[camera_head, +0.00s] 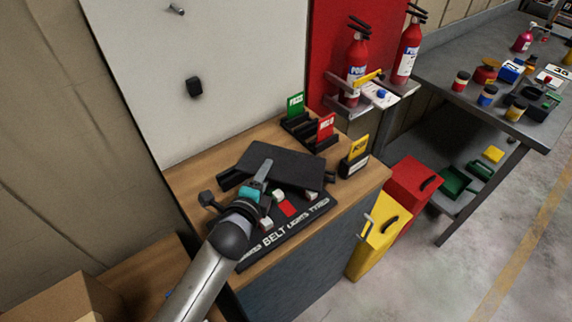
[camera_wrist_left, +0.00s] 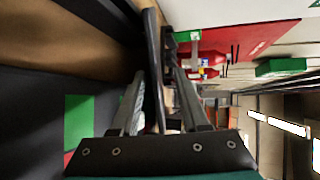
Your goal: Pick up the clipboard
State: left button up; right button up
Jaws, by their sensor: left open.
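The clipboard (camera_head: 289,168) is a flat black board, lying tilted over the back of a dark tray on the wooden desk. My left gripper (camera_head: 263,171) is at its near edge. In the left wrist view the thin dark edge of the clipboard (camera_wrist_left: 152,55) runs between the two open fingers of my left gripper (camera_wrist_left: 160,76), closer to the finger on the left. Whether either finger touches it I cannot tell. My right gripper is out of view.
The dark tray (camera_head: 290,231) with lettering and red and white blocks lies under my left gripper. Black holders with green, red (camera_head: 326,127) and yellow cards stand behind and to the right. Yellow (camera_head: 379,237) and red bins stand right of the desk. Fire extinguishers (camera_head: 357,62) are at the back.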

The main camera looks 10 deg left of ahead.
aim_at(274, 166)
pick_arm(q)
jog(key=x, duration=0.2)
jog(key=b+x, duration=0.1)
jog(key=x, duration=0.1)
jog(key=shift+s+d+f, duration=0.15)
jog(key=shift+d+f, duration=0.15)
jog(key=shift+d, duration=0.05)
jog(key=shift+w+f, duration=0.15)
jog(key=shift+w, duration=0.4)
grip_shut()
dwell(0.7)
